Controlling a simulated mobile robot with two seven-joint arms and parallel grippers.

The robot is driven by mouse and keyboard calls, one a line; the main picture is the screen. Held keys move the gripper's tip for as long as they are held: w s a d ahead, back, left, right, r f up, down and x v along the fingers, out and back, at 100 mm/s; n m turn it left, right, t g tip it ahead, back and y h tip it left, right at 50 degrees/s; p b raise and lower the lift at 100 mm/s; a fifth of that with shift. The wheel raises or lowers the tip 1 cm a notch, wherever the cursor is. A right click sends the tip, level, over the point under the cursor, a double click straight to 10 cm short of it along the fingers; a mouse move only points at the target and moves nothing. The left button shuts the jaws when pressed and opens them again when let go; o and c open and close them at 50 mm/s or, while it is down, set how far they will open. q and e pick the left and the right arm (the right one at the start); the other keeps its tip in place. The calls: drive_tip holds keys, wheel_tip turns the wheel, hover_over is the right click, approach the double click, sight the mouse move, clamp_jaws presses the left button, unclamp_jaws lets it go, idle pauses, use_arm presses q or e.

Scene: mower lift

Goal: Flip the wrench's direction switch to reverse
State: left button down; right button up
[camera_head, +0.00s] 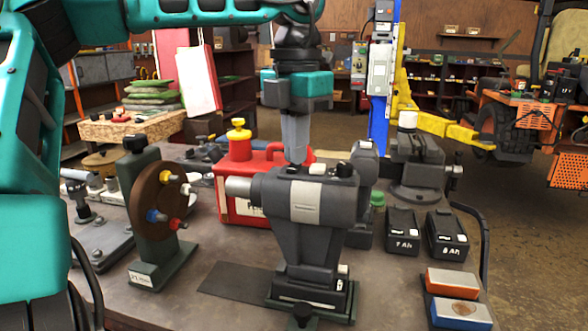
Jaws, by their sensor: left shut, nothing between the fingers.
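The dark grey power wrench (292,210) stands upright on its base at the middle of the bench, with its short round nose pointing left. A light grey band crosses its body. On its top are a small white piece (317,169) and a dark rounded piece (343,169); I cannot tell which is the direction switch or how it is set. My left gripper (296,158) points straight down, shut and empty, with its fingertips at the top of the wrench, just left of the white piece. I cannot tell whether they touch. My right gripper is not in view.
A red can (240,207) with a yellow cap stands behind the wrench. A wheel stand (158,205) is at left. Two batteries (402,232) (447,236) and a vise (415,165) are at right. Orange and blue blocks (456,298) lie at the front right.

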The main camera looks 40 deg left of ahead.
use_arm(q)
drive_tip(key=shift+f, duration=0.2)
drive_tip(key=shift+r, duration=0.1)
wheel_tip(320, 180, up, 2)
drive_tip(key=shift+r+p, duration=0.25)
drive_tip(key=shift+p, duration=0.85)
drive_tip(key=shift+r+p, duration=0.45)
drive_tip(key=shift+r, duration=1.75)
